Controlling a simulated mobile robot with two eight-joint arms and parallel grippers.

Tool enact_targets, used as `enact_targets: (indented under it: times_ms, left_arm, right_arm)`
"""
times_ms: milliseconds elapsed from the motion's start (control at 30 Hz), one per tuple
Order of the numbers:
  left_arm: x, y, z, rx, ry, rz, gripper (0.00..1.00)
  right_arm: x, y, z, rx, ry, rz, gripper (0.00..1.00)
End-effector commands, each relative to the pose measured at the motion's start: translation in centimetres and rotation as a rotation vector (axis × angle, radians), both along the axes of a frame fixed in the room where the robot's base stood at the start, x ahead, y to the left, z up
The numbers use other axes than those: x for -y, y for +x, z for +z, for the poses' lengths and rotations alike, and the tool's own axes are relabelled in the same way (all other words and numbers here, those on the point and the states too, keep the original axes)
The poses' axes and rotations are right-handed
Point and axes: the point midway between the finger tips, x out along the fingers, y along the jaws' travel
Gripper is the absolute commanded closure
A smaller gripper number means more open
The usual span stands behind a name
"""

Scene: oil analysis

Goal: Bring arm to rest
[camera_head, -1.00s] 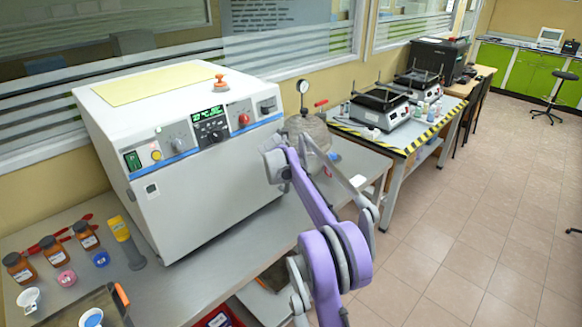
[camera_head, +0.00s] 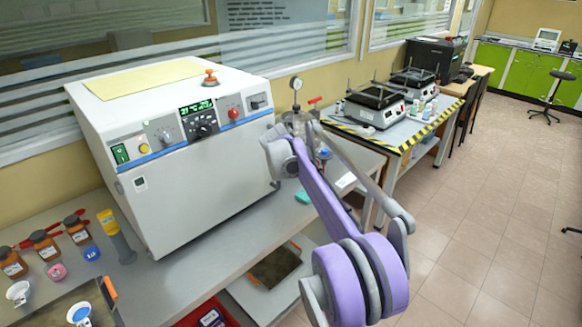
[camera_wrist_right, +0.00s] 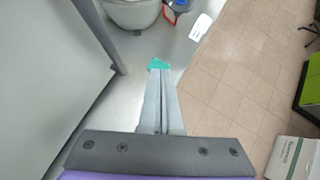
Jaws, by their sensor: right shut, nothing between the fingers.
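My right arm (camera_head: 328,200), purple and grey, reaches from the lower right over the bench in the head view, its wrist (camera_head: 286,158) beside the right front corner of the white machine. In the right wrist view my right gripper (camera_wrist_right: 158,74) points away from the camera, its grey fingers together with nothing between them. A small teal piece (camera_wrist_right: 159,65) shows just at the fingertips; it also shows in the head view (camera_head: 303,196) near the bench edge. I cannot tell whether they touch. In the head view the fingers are not clearly seen. My left gripper is not in view.
The white machine (camera_head: 180,160) stands on the grey bench (camera_head: 180,285). Brown bottles (camera_head: 45,243) and small cups stand at the left. A glass vessel with a gauge (camera_head: 297,115) is behind the wrist. Open tiled floor (camera_head: 480,220) lies to the right.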

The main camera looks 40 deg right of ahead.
Motion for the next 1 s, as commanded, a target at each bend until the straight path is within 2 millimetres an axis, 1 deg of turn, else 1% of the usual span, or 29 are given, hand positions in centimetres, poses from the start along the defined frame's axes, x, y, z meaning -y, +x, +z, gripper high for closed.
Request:
enact_targets:
  times_ms: [33, 100, 233, 500, 567, 600, 667, 767, 800, 867, 900, 967, 1000]
  left_arm:
    - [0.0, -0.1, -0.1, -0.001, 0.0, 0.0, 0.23]
    - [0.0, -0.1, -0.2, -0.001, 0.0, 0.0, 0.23]
    - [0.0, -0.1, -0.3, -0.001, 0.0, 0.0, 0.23]
    - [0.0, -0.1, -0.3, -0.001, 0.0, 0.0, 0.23]
    - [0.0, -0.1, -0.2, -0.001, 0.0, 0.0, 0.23]
    - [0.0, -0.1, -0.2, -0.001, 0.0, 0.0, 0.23]
    - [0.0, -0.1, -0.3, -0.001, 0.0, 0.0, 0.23]
    - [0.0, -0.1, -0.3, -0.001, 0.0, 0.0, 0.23]
    - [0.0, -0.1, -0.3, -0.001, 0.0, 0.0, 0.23]
    - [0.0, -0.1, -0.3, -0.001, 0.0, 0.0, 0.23]
    - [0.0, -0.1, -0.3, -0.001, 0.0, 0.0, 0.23]
    - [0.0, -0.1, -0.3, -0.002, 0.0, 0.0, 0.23]
    - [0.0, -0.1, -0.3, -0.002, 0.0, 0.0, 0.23]
  right_arm:
    - [0.0, -0.7, 0.6, -0.001, 0.0, -0.002, 1.0]
    - [-0.1, -1.3, 1.3, 0.0, -0.001, -0.001, 1.0]
    - [-0.2, -2.0, 2.0, -0.001, -0.002, 0.0, 1.0]
    - [-0.2, -2.2, 2.2, 0.0, 0.0, 0.0, 1.0]
    - [-0.6, -2.3, 2.2, 0.01, 0.009, -0.009, 1.0]
    - [-1.2, -2.5, 2.2, 0.026, 0.025, -0.023, 1.0]
    - [-2.7, -3.0, 2.1, 0.069, 0.067, -0.062, 1.0]
    - [-7.0, -4.6, 1.6, 0.186, 0.195, -0.179, 1.0]
    - [-9.1, -5.6, 1.3, 0.243, 0.261, -0.243, 1.0]
    - [-12.5, -7.5, 0.7, 0.33, 0.372, -0.351, 1.0]
    - [-14.7, -8.8, 0.1, 0.383, 0.447, -0.428, 1.0]
    - [-17.8, -11.0, -0.9, 0.457, 0.56, -0.549, 1.0]
    - [-19.8, -12.5, -1.6, 0.501, 0.634, -0.631, 1.0]
